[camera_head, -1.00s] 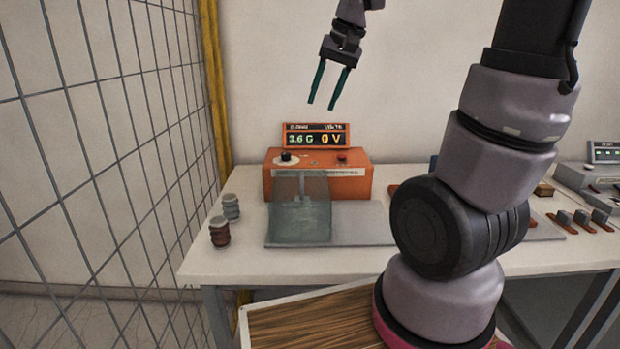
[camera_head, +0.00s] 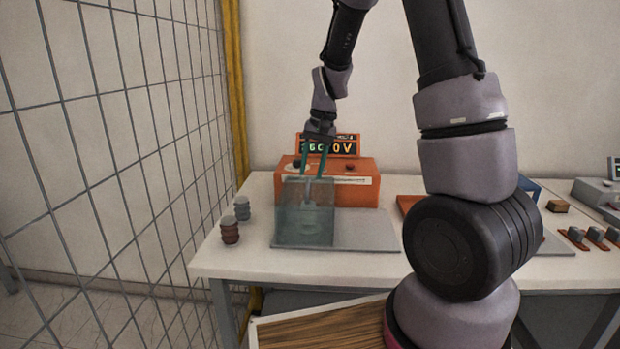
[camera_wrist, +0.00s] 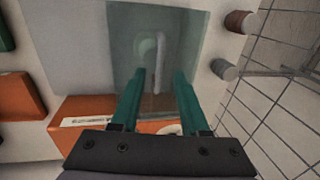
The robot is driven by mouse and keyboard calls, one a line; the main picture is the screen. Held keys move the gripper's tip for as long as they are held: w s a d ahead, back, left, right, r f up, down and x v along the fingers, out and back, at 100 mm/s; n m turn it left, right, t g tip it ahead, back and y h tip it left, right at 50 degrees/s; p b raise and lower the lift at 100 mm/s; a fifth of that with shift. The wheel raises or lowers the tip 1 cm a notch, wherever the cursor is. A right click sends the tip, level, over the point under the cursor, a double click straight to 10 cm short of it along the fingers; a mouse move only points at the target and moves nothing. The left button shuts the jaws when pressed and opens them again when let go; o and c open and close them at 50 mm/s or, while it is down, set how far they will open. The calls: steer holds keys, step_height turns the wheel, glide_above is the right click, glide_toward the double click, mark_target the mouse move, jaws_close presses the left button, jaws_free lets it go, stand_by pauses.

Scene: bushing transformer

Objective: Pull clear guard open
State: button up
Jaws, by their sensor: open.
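The clear guard (camera_head: 305,222) is a see-through greenish box on the left part of a grey plate (camera_head: 365,232), in front of the orange instrument (camera_head: 355,190). In the wrist view the guard (camera_wrist: 185,30) fills the upper middle, with a pale upright bar (camera_wrist: 159,62) showing at it between my fingers. My gripper (camera_head: 312,173) is open, with two green fingers pointing down at the guard's top. In the wrist view my gripper (camera_wrist: 160,75) has its fingertips on either side of the bar, apart from it. Whether the fingertips touch the guard I cannot tell.
The instrument's display (camera_head: 335,145) is partly behind my gripper. Grey and brown ribbed bushings (camera_head: 230,231) stand at the table's left. A wire mesh fence (camera_head: 110,150) runs along the left side. Small blocks and a grey device (camera_head: 600,195) are at the right.

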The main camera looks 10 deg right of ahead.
mark_target(309, 201)
steer(key=shift+w+a+f, duration=0.1)
steer(key=shift+a+f, duration=0.05)
steer(key=shift+f, duration=0.6)
steer(key=shift+a+f, duration=0.1)
steer(key=shift+f, duration=0.6)
jaws_close()
stand_by(0.4)
